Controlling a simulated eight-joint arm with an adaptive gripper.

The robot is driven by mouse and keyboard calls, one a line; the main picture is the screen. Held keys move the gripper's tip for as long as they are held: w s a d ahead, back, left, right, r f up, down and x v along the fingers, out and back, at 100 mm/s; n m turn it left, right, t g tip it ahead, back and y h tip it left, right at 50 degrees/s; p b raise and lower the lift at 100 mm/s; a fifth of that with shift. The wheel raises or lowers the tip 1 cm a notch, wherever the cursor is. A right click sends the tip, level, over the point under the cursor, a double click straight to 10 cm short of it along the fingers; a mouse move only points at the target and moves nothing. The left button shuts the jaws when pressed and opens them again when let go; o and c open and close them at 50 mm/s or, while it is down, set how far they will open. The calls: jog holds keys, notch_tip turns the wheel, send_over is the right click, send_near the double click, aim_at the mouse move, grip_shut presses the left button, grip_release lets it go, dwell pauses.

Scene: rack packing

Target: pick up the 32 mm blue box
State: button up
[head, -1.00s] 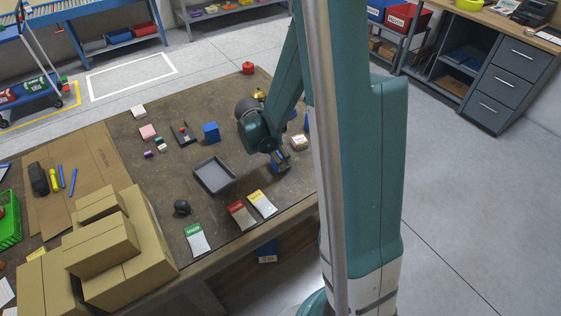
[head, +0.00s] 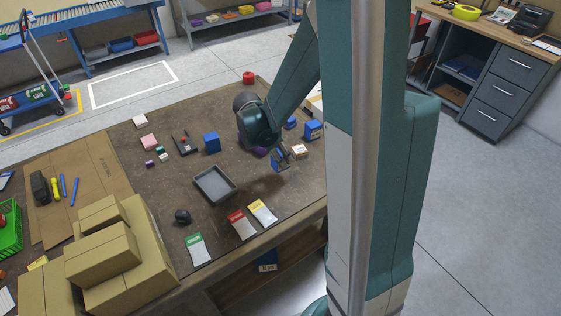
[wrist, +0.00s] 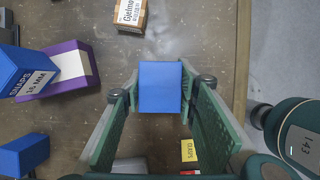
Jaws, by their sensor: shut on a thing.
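My gripper (wrist: 160,98) is shut on a plain blue box (wrist: 160,88) in the wrist view, with a finger on each side. In the head view my gripper (head: 281,160) and the held blue box (head: 277,163) show below my wrist, seemingly above the table. No size label shows on the held box. Another blue box (wrist: 22,72) with a white label, apparently 16 mm, stands at the left of the wrist view. A third blue box (wrist: 24,155) is at the lower left.
A purple box (wrist: 75,66) and a small brown carton (wrist: 130,14) lie near the gripper. A grey tray (head: 232,194) and label cards (head: 262,211) are toward the table's front edge. Another blue box (head: 211,142) stands left of my arm. Cardboard boxes (head: 100,255) are stacked at front left.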

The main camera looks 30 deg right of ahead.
jog(key=shift+r+p, duration=0.3)
jog(key=shift+r, duration=1.5)
